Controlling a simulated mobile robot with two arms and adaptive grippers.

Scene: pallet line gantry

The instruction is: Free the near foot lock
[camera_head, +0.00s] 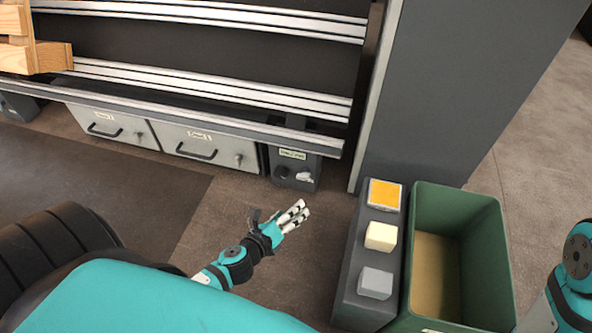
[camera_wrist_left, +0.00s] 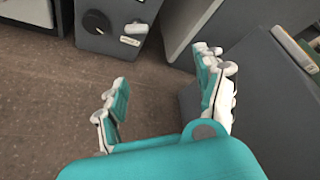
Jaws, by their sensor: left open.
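The near foot lock is a dark grey box (camera_head: 297,168) at the foot of the gantry's right end in the head view. Its front has a round black knob (camera_head: 281,172) and a small white lever (camera_head: 304,176). In the left wrist view the box (camera_wrist_left: 112,42) is at the top, with the knob (camera_wrist_left: 96,21) left of the lever (camera_wrist_left: 136,28). My left gripper (camera_head: 296,213) is open and empty, in front of the box and apart from it. Its spread fingers (camera_wrist_left: 163,82) also show in the left wrist view. My right gripper is out of view.
Two grey drawers (camera_head: 197,143) with black handles sit left of the box. A grey post (camera_head: 415,95) rises to its right. A dark stand (camera_head: 352,285) with yellow, cream and grey blocks and a green bin (camera_head: 490,240) stand right of my left gripper. Floor between gripper and box is clear.

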